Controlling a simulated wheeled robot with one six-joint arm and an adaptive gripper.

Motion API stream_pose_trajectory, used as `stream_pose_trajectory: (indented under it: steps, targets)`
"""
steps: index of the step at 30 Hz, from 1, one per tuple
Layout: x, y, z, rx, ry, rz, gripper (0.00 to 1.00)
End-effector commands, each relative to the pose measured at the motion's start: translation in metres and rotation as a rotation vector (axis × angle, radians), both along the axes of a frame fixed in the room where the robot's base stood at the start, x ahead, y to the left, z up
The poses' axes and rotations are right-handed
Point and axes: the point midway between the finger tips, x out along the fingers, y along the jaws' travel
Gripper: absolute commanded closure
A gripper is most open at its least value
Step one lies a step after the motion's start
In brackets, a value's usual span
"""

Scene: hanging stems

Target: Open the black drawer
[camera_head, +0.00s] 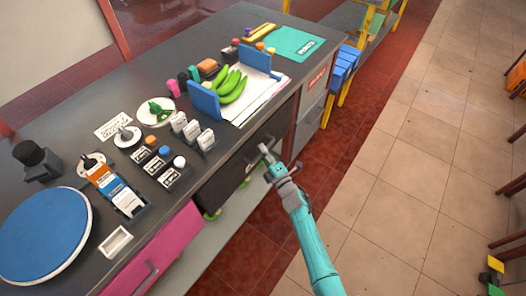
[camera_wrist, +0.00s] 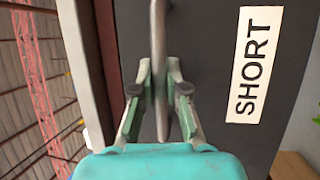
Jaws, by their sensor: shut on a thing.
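The black drawer (camera_head: 222,186) is in the front of the long counter, below the banana holder. In the wrist view its dark front (camera_wrist: 210,85) fills the middle, with a white label reading SHORT (camera_wrist: 255,65). Its grey bar handle (camera_wrist: 158,35) runs up between my fingers. My gripper (camera_head: 265,152) is at the drawer front in the head view, and in the wrist view its fingers (camera_wrist: 160,80) are closed on the handle from both sides. In the head view my gripper hides part of the handle.
A pink drawer (camera_head: 155,254) with its own handle is left of the black one, and a grey drawer (camera_head: 309,118) is to the right. The counter top (camera_head: 230,35) holds several items.

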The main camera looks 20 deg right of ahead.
Motion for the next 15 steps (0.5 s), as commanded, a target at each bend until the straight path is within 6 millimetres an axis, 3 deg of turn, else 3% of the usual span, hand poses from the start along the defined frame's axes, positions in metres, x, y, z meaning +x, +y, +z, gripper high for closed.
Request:
stream_pose_trajectory:
  steps: [8, 15]
  targets:
    - [-0.004, -0.003, -0.001, 0.000, 0.001, -0.001, 1.00]
    - [-0.033, -0.024, -0.001, -0.001, 0.002, -0.005, 1.00]
